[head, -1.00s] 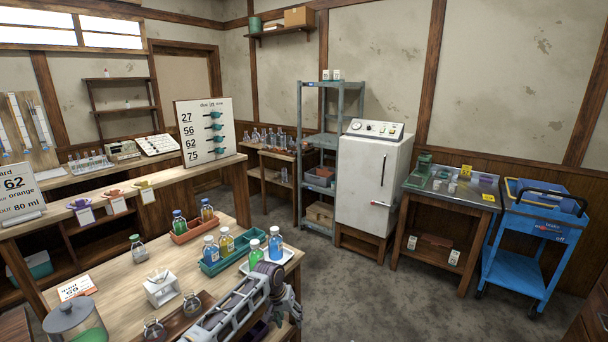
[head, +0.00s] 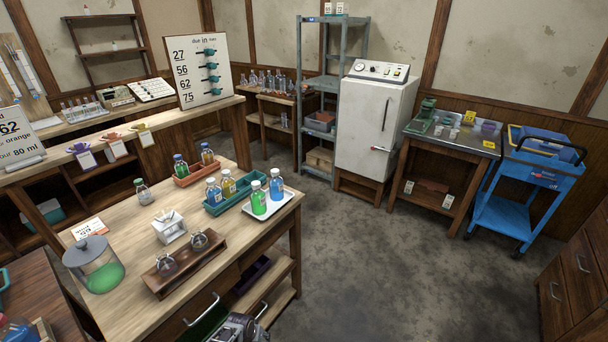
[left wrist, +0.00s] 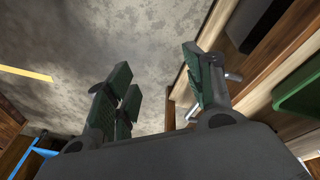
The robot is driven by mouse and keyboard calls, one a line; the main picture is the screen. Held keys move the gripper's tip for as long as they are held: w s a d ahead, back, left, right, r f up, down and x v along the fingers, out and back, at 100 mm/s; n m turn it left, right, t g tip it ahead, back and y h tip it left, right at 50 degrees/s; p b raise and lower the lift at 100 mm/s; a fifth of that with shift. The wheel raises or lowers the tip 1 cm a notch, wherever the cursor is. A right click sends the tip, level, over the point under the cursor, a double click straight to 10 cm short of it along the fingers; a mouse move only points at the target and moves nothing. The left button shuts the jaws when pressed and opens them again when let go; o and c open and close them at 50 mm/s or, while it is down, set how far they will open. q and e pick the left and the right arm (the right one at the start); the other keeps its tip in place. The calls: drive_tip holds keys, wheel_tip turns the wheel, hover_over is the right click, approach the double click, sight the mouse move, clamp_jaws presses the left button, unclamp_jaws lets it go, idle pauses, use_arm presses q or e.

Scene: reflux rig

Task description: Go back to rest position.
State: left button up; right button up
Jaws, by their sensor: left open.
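My left gripper (left wrist: 165,95) shows in the left wrist view with its two green-padded fingers wide apart and nothing between them. It points over the bare grey floor (left wrist: 95,35), beside wooden drawers and shelves at the right of that view. In the head view only a part of my arm shows at the bottom edge, in front of the wooden bench (head: 130,300); the gripper itself is out of that view. My right gripper is in neither view.
The bench holds a jar of green liquid (head: 95,265), a brown rack with flasks (head: 185,267), a white tray with bottles (head: 262,212) and a green tray (head: 221,207). A drawer with a metal handle (head: 201,310) faces the floor. The floor (head: 385,265) on the right is clear.

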use_arm(q)
drive_tip(key=s+a+f, duration=0.4)
drive_tip(key=s+f, duration=0.1)
drive_tip(key=s, duration=0.8)
drive_tip(key=s+a+f+m+y, duration=0.1)
drive_tip(key=s+a+f, duration=0.3)
drive_tip(key=s, duration=1)
drive_tip(key=s+a+f+m+y, duration=0.1)
drive_tip(key=s+a+f, duration=0.4)
drive_tip(key=s, duration=0.9)
wheel_tip(320, 180, down, 2)
drive_tip(key=shift+g, duration=0.4)
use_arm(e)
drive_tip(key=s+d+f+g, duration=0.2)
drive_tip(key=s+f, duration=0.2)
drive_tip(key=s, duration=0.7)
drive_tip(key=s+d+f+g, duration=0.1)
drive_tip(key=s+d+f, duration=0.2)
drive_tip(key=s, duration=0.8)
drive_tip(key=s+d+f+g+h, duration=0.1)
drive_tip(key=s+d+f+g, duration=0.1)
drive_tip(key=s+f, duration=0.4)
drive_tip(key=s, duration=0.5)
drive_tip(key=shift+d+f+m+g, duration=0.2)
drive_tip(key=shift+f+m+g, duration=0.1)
